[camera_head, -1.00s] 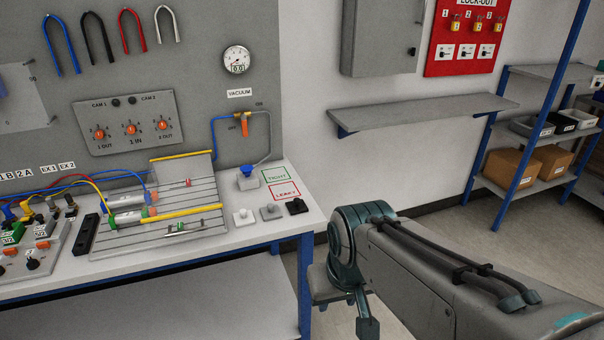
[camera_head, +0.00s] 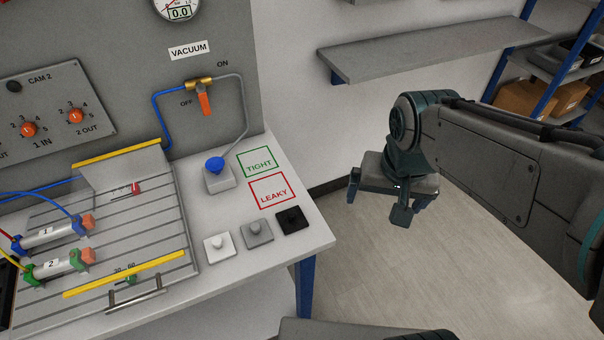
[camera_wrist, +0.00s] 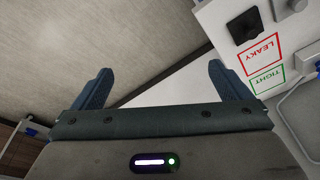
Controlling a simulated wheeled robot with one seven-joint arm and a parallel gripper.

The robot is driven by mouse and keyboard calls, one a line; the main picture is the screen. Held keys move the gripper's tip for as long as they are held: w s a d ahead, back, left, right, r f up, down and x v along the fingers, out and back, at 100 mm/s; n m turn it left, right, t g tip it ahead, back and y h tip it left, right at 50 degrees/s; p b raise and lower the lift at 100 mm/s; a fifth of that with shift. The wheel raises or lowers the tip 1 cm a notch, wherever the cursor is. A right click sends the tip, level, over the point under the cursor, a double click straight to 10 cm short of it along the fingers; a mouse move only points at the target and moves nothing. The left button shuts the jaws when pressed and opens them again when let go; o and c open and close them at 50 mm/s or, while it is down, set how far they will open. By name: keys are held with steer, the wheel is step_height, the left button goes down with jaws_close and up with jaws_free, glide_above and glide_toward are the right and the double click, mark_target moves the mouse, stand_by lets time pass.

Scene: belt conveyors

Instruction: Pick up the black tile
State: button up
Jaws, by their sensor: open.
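The black tile (camera_head: 291,220) is a small square with a knob on top. It sits at the right front of the bench top, right of the grey tile (camera_head: 257,234) and the white tile (camera_head: 217,246). My gripper (camera_head: 378,205) is right of the bench, apart from the tile, over the floor in the head view. In the wrist view my gripper (camera_wrist: 158,85) has its two fingers wide apart with nothing between them. The black tile (camera_wrist: 243,26) shows there at the upper right, beyond the right finger.
Red LEAKY (camera_head: 272,191) and green TIGHT (camera_head: 258,163) squares are marked behind the tiles. A blue-topped suction cup block (camera_head: 219,174) stands left of them. A slotted board (camera_head: 130,220) fills the bench's left. A wall shelf (camera_head: 430,52) hangs above my arm.

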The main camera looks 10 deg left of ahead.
steer(key=w+a+m, duration=0.1)
steer(key=w+a, duration=0.2)
steer(key=a, duration=0.7)
steer(key=m+g, duration=0.1)
glide_toward(291, 212)
steer(key=shift+h, duration=0.3)
steer(key=f, duration=0.2)
steer(key=f+p, duration=0.1)
steer(key=f, duration=0.1)
steer(key=shift+a+f, duration=0.25)
steer(key=shift+f, duration=0.15)
steer(key=shift+w+d+f+p, duration=0.1)
steer(key=shift+w+f, duration=0.1)
steer(key=shift+f, duration=0.7)
steer(key=shift+w+d+f+p, duration=0.1)
steer(key=shift+w+f+p, duration=0.1)
steer(key=shift+f, duration=0.65)
steer(key=shift+w+f+p, duration=0.1)
steer(key=shift+w+f, duration=0.1)
steer(key=shift+f, duration=0.7)
steer(key=c, duration=1)
